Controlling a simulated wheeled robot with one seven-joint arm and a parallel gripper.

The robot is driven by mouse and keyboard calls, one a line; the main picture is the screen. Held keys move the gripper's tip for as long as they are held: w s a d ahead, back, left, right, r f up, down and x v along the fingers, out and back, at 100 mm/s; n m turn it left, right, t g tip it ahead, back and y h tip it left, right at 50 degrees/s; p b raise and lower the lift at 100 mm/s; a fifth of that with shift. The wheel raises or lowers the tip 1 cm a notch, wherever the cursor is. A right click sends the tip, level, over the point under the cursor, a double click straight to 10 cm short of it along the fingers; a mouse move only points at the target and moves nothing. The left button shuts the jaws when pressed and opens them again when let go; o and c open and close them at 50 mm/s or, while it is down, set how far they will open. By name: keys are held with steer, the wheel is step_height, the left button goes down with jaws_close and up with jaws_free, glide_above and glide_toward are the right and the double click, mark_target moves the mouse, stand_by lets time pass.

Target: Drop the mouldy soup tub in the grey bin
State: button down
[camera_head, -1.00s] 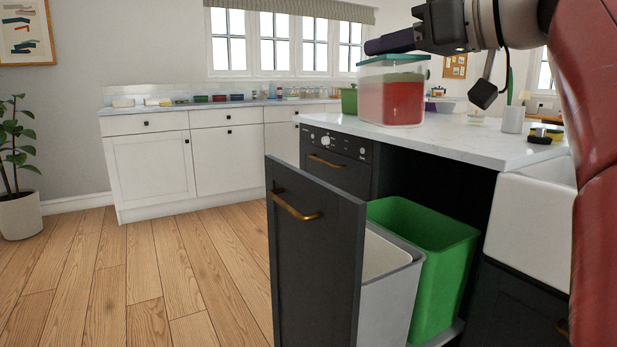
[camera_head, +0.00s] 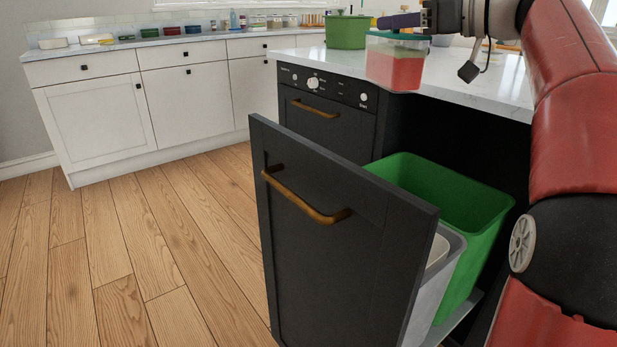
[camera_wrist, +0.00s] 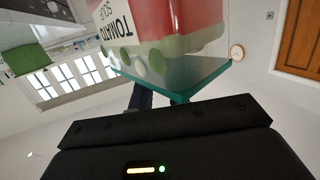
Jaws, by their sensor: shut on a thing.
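The soup tub (camera_head: 394,68) is clear, with red soup, a paler layer above it and a teal lid. In the wrist view the tub (camera_wrist: 165,30) carries a "TOMATO SOUP" label and green and pale mould spots. My gripper (camera_head: 405,22) is shut on the tub at its lid and holds it upright, in line with the worktop's front edge. The grey bin (camera_head: 428,300) stands in the open pull-out, well below the tub in the picture. Its pale opening is mostly hidden behind the dark door front.
A green bin (camera_head: 470,205) stands behind the grey one. The pull-out's dark front (camera_head: 335,240) with a brass handle juts forward. A green pot (camera_head: 347,32) stands on the white worktop (camera_head: 470,88). The wooden floor (camera_head: 165,265) at left is clear.

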steer(key=shift+s+f+b, duration=0.1)
steer(key=shift+f+b, duration=2.2)
steer(key=shift+f, duration=0.55)
steer(key=c, duration=1.3)
jaws_free()
steer(key=shift+o, duration=0.2)
steer(key=v, duration=0.7)
steer(key=shift+s+d, duration=0.25)
steer(key=shift+d, duration=0.05)
